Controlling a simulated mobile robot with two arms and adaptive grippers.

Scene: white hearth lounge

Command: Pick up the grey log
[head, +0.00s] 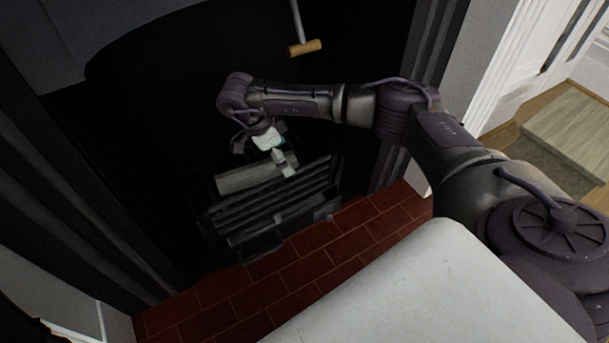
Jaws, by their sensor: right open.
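A grey log (240,180) lies on the dark metal grate (285,196) inside the black fireplace. My right gripper (268,158) reaches in from the right and points down just above the log, near its right part. It is open, with nothing seen between its fingers. The gripper overlaps part of the log in this view, so I cannot tell whether a finger touches it. My left gripper is not in view.
A red brick hearth (330,243) lies in front of the grate. A wooden-ended rod (304,47) hangs above my right arm. Dark fireplace sides (84,190) stand left and right of the opening. A wooden step (565,135) shows at far right.

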